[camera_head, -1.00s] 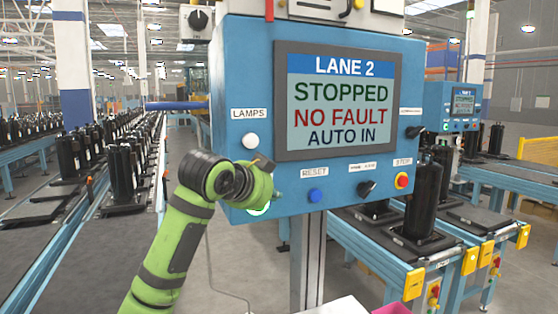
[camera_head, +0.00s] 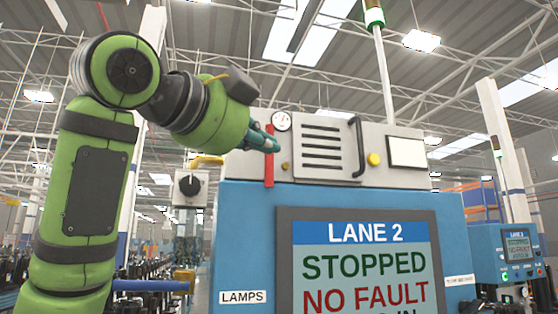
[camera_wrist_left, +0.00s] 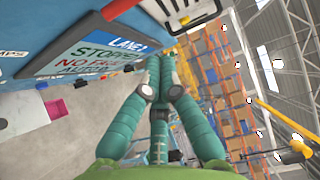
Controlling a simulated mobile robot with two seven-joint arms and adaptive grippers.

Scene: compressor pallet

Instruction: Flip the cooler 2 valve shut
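A red upright lever (camera_head: 269,171) stands on the front of the grey vented unit (camera_head: 342,139) above the blue Lane 2 panel, below a round gauge (camera_head: 282,121). No label names the cooler 2 valve; this lever may be it. My left gripper (camera_head: 270,145) has its teal fingertips drawn together in front of the lever's upper part, hiding some of it. I cannot tell whether they touch. In the left wrist view the fingers (camera_wrist_left: 160,66) also converge, with nothing visible between them. My right gripper is not in view.
The Lane 2 screen (camera_head: 365,265) reads STOPPED and NO FAULT. A dark handle (camera_head: 359,147) and a yellow knob (camera_head: 374,160) sit right of the vents. A black rotary switch (camera_head: 190,185) and a yellow bar (camera_head: 207,161) are left of the unit.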

